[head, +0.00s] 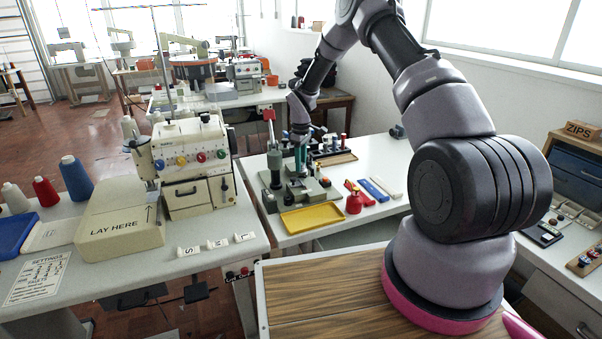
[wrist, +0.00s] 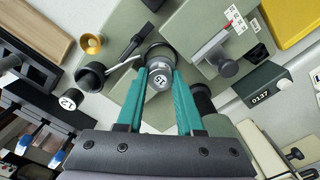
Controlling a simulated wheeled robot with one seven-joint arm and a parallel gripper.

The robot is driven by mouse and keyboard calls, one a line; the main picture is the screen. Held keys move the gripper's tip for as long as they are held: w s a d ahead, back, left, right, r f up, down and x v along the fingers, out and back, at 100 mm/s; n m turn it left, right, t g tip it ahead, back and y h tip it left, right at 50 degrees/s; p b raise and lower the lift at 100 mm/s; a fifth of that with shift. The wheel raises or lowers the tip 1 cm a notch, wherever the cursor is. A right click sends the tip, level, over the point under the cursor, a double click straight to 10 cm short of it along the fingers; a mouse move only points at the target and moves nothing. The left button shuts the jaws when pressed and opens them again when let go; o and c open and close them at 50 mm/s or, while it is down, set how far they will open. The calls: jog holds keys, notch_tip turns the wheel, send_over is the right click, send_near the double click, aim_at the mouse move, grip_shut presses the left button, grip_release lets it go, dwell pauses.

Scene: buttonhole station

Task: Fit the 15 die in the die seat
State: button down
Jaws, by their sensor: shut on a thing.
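In the head view my gripper (head: 301,160) points down over the press (head: 290,190), and the die is too small to make out. A 12 die (wrist: 70,99) lies to the left in the wrist view.
Around the press are a black cup on a rod (wrist: 91,77), a brass ring (wrist: 92,43), a counter marked 0137 (wrist: 262,96) and a scale with a red pointer (wrist: 228,30). A yellow tray (head: 312,218) and a red oil can (head: 354,201) stand in front.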

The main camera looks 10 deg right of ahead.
aim_at(301, 172)
jog(key=shift+f, duration=1.85)
jog(key=shift+f, duration=0.3)
jog(key=c, duration=0.8)
grip_release()
jog(key=shift+c, duration=0.2)
